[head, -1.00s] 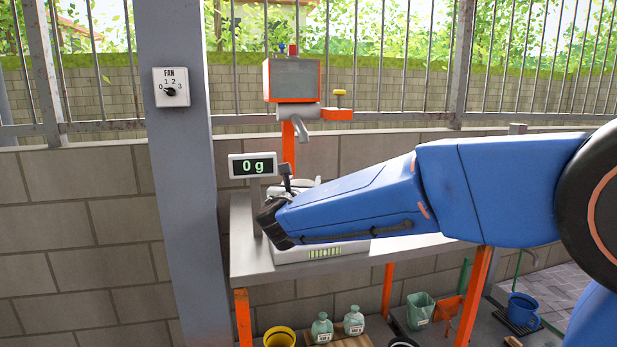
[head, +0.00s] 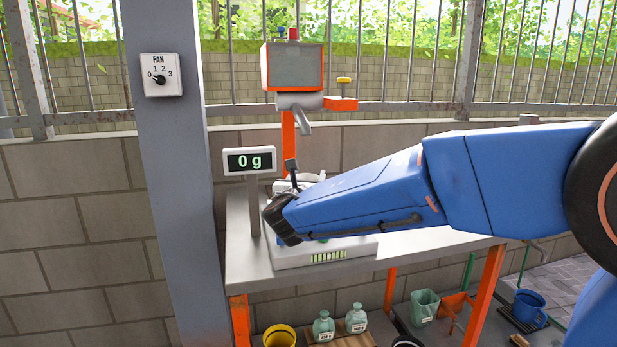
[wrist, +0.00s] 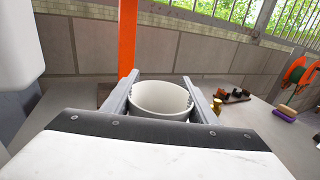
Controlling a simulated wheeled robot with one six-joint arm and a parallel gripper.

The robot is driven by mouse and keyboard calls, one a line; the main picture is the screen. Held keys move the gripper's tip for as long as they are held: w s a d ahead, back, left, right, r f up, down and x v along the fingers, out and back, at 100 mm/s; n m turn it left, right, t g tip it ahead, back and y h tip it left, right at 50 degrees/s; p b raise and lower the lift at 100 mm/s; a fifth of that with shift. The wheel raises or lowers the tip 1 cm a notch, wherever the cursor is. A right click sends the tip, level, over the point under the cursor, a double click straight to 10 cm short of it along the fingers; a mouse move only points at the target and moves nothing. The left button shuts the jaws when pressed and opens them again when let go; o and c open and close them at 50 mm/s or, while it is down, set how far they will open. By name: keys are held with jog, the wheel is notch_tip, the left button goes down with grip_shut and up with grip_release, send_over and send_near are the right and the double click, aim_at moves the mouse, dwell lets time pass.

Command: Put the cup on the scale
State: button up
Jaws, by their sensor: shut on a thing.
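A white cup (wrist: 160,100) stands between the two fingers of my gripper (wrist: 161,82) in the wrist view, and the gripper is shut on it. The cup's open rim faces up and its inside looks empty. In the head view my blue arm and dark wrist hide most of the gripper and cup. The white scale (head: 318,254) sits on the metal table under my wrist. Its raised display (head: 250,161) reads 0 g. The gripper is above or behind the scale; the gap between cup and scale is hidden.
The metal table (head: 400,247) is clear to the right of the scale. An orange post with a grey-screened machine (head: 293,68) and spout stands behind. A grey column (head: 175,200) with a fan dial (head: 161,75) is at left. Bottles (head: 323,327) stand below the table.

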jog(key=shift+f, duration=0.1)
jog(key=o, duration=1.1)
jog(key=shift+r, duration=0.2)
jog(key=s, duration=0.4)
jog(key=s+a, duration=0.1)
jog(key=s, duration=0.7)
jog(key=shift+a+f, duration=0.1)
jog(key=shift+a, duration=0.1)
jog(key=shift+s, duration=0.1)
